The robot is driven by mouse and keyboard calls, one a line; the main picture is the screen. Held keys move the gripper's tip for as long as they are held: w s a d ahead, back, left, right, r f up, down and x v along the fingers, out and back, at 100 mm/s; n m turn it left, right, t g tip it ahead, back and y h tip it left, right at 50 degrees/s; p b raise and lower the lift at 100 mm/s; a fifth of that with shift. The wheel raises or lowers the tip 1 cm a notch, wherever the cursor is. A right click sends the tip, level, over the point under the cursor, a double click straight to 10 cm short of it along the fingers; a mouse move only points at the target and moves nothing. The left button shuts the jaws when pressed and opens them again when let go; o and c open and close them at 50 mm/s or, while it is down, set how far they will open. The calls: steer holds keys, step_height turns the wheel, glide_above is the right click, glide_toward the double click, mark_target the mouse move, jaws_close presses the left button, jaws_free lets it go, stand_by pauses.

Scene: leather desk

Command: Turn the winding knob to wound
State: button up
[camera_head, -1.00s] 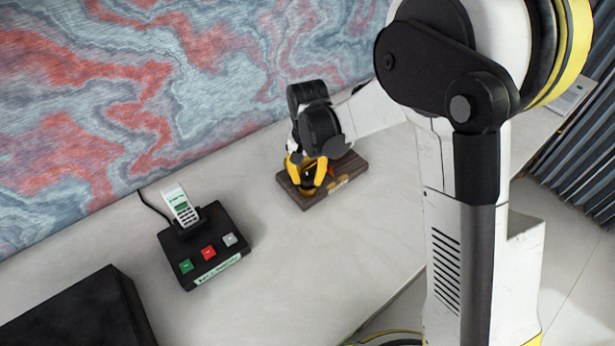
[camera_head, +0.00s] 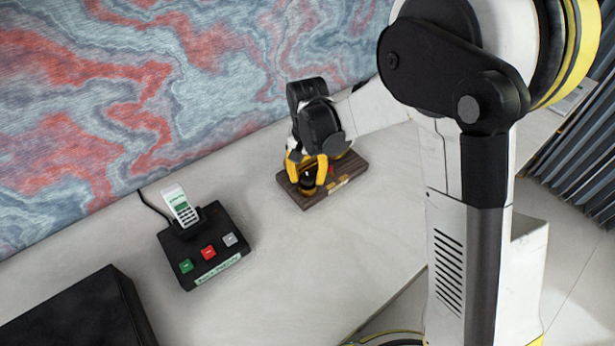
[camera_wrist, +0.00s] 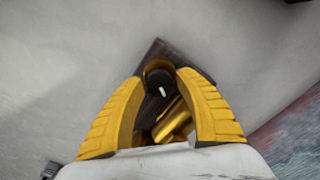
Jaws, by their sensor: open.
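The winding knob (camera_wrist: 160,84) is a dark round knob with a short white mark, seen between my fingers in the wrist view. In the head view the knob (camera_head: 307,183) shows dark between the yellow fingertips. It sits on a brown wooden base (camera_head: 348,171) with brass-coloured parts (camera_wrist: 174,122) beside it. My gripper (camera_head: 307,178) is open over the base from above, with one yellow finger on each side of the knob. In the wrist view my gripper (camera_wrist: 165,95) shows a gap between fingers and knob. Any contact lower down is hidden.
A black box (camera_head: 207,248) with green, red and grey buttons holds a white handset (camera_head: 181,207) left of the base. A larger black case (camera_head: 85,315) lies at lower left. A patterned wall (camera_head: 150,90) runs behind the desk. The desk (camera_head: 310,265) is clear in front.

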mark_target(308, 176)
step_height(308, 176, up, 12)
steer(key=shift+f, duration=0.25)
